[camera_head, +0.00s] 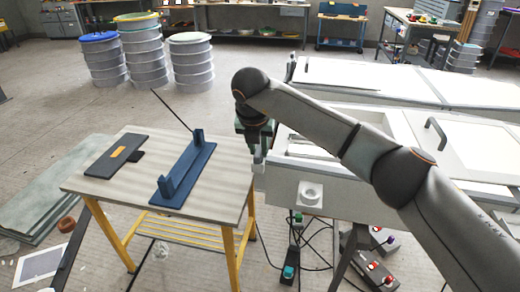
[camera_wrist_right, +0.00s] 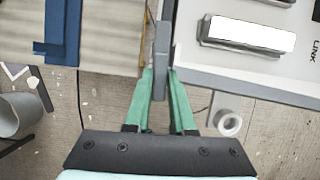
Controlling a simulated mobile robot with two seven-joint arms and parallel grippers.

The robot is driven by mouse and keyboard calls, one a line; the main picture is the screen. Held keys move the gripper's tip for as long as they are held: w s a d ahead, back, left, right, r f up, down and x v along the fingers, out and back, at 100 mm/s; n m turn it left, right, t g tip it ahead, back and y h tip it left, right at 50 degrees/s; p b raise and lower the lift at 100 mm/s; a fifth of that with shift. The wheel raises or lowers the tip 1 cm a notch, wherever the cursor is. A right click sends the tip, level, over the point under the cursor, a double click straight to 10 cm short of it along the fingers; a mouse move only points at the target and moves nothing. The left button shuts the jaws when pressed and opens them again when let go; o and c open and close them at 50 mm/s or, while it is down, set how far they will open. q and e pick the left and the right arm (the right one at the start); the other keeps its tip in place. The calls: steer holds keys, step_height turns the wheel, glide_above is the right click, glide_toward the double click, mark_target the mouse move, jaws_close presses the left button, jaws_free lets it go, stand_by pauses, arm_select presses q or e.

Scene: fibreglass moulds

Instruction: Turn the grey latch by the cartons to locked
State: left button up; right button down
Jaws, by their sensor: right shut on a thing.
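My right gripper (camera_head: 258,150) is at the near left corner of the white bench, beside the wooden table. In the right wrist view its green fingers (camera_wrist_right: 160,80) are closed on the sides of a grey upright bar, the grey latch (camera_wrist_right: 161,45). In the head view a small light grey piece of the latch (camera_head: 259,165) shows just below the gripper; the arm hides most of the rest. I cannot read a locked or unlocked mark. No cartons can be made out beside it. My left gripper is not in view.
The wooden table (camera_head: 90,181) with yellow legs holds a blue bracket (camera_head: 185,175) and a dark plate (camera_head: 103,162). The white bench (camera_head: 345,202) has a round white fitting (camera_head: 311,192) on its front. Cables and small boxes lie below. Stacked drums (camera_head: 146,62) stand behind.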

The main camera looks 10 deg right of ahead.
steer(key=shift+r+m, duration=0.1)
steer(key=shift+m, duration=0.2)
stand_by(0.4)
steer(key=c, duration=0.8)
jaws_free()
steer(key=shift+o, duration=0.2)
steer(key=v, duration=1.2)
steer(key=shift+r+b, duration=0.2)
steer(key=shift+b, duration=0.25)
steer(key=shift+a, duration=0.1)
